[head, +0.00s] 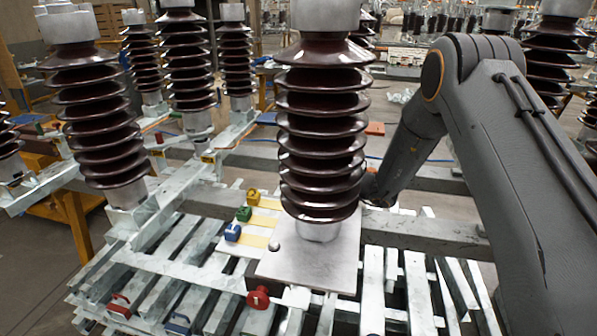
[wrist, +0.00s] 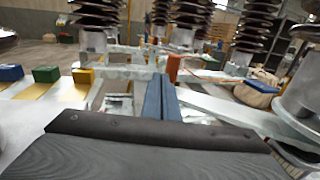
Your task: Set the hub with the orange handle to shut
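An orange-red upright piece (wrist: 174,68), which looks like the orange handle, stands just beyond my fingertips in the wrist view. Its hub cannot be made out. A small orange block (head: 375,128) shows behind the central insulator in the head view; I cannot tell if it is the same thing. My gripper (wrist: 160,82) shows as two blue-grey fingers lying side by side, shut, with nothing visible between them. The fingertips look close to the orange piece, but I cannot tell if they touch it. In the head view my gripper is hidden behind the central insulator.
The tall brown central insulator (head: 322,130) stands beside my forearm. Blue (head: 232,232), green (head: 243,213) and yellow (head: 253,197) blocks sit on pale plates to its left. A red knob (head: 258,298) is in front. Pale metal beams and more insulators crowd around.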

